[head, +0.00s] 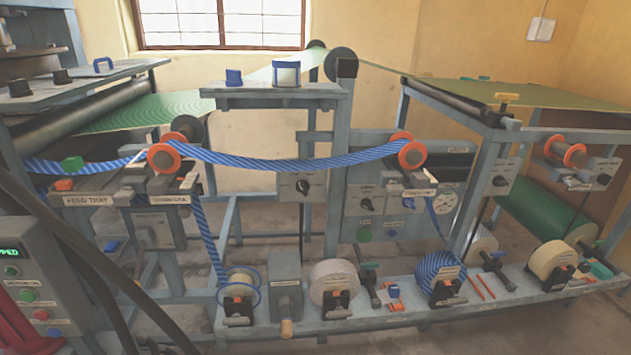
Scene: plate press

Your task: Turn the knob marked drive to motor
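Several black rotary knobs sit on grey panels of the press, and their small labels are too fine to read, so I cannot tell which is marked drive. One knob (303,185) is on a narrow panel at the middle. Another knob (366,204) is on the wider panel to its right, with a smaller dark knob (409,203) near the gauge (445,202). Two more dark knobs show farther right, one on a post panel (500,181) and one at the right edge (603,178). My gripper is not in view.
A blue striped band (280,158) runs between two orange-flanged rollers. A control box (35,290) with a green display and coloured buttons stands at the left edge. A low shelf (350,322) carrying several rolls crosses the front. Dark curved tubes cross the lower left.

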